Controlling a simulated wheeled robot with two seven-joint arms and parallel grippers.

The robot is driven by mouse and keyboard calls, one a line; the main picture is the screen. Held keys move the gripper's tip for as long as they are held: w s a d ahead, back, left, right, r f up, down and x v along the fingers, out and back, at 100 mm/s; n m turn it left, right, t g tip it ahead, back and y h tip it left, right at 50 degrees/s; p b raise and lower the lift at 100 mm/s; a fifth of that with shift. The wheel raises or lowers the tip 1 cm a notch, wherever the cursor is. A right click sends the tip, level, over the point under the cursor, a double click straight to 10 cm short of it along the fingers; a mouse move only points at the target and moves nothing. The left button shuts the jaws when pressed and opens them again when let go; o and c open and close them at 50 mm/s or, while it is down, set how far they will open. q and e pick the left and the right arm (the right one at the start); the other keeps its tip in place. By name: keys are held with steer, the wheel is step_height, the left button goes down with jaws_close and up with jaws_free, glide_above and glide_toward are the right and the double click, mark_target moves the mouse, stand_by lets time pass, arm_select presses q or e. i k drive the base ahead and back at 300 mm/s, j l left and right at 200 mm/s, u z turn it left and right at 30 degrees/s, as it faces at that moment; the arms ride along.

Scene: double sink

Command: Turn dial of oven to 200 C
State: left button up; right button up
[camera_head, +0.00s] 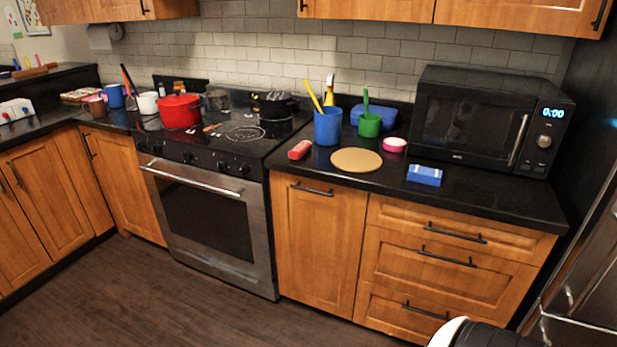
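The oven (208,217) is set in the counter left of centre, with a steel frame, a dark window and a long bar handle. Its door is shut. Several dark dials (190,158) sit in a row on the black front panel above the handle. Their markings and pointer positions are too small to read. Neither my left nor my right gripper is in view.
A red pot (180,111) and a black pan (275,104) stand on the stovetop. The counter at right holds a blue cup (328,127), a green cup (370,125), a round board (356,160) and a microwave (480,120). The floor (150,290) before the oven is clear.

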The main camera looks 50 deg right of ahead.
mark_target(187, 156)
steer(key=i+z, duration=0.25)
steer(key=z, duration=0.2)
steer(key=i+j+z, duration=0.15)
steer(key=z, duration=0.35)
steer(key=i+j+z, duration=0.25)
steer(key=z, duration=0.2)
steer(key=i+j+z, duration=0.25)
steer(key=z, duration=0.25)
